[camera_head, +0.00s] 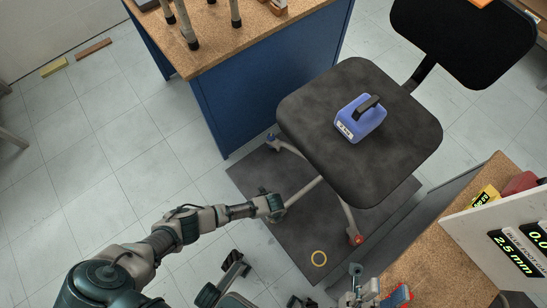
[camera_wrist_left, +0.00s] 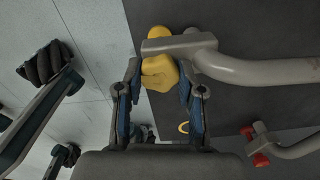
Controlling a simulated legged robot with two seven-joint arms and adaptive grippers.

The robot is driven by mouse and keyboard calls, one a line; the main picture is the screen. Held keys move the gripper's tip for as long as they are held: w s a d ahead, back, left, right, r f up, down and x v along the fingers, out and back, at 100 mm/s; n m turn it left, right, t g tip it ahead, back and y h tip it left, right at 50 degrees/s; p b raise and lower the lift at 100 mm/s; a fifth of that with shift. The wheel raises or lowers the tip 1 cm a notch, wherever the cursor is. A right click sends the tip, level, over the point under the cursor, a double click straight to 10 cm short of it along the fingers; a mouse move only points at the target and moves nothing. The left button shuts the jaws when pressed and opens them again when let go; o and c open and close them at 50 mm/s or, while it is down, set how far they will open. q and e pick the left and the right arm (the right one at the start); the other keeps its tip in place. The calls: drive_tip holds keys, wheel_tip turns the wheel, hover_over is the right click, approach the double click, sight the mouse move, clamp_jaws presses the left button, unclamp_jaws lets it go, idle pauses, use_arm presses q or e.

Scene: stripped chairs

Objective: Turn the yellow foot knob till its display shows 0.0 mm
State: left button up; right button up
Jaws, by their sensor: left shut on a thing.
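The yellow foot knob (camera_wrist_left: 160,72) sits under the end of a grey chair leg (camera_wrist_left: 240,68) in the left wrist view. My left gripper (camera_wrist_left: 158,95) has its two fingers on either side of the knob and is shut on it. In the head view this gripper (camera_head: 272,206) is at the chair's near-left foot and hides the knob. A white display board (camera_head: 482,232) at the right shows a green 2.5 mm; another readout, starting 0.0, is cut off.
The chair (camera_head: 330,110) stands on a dark mat (camera_head: 300,240), with a blue case (camera_head: 360,120) on its seat. A red foot (camera_head: 355,238) and a yellow ring (camera_head: 319,258) are nearby. A blue workbench (camera_head: 265,80) stands behind; a wooden bench (camera_head: 435,255) is at right.

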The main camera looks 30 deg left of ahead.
use_arm(q)
drive_tip(key=shift+w+a, duration=0.1)
drive_tip(key=shift+a, duration=0.05)
drive_tip(key=o, duration=1.1)
drive_tip(key=shift+f, duration=0.1)
drive_tip(key=shift+o, duration=0.2)
drive_tip(key=shift+r, duration=0.2)
wheel_tip(320, 180, up, 12)
drive_tip(key=shift+f, duration=0.25)
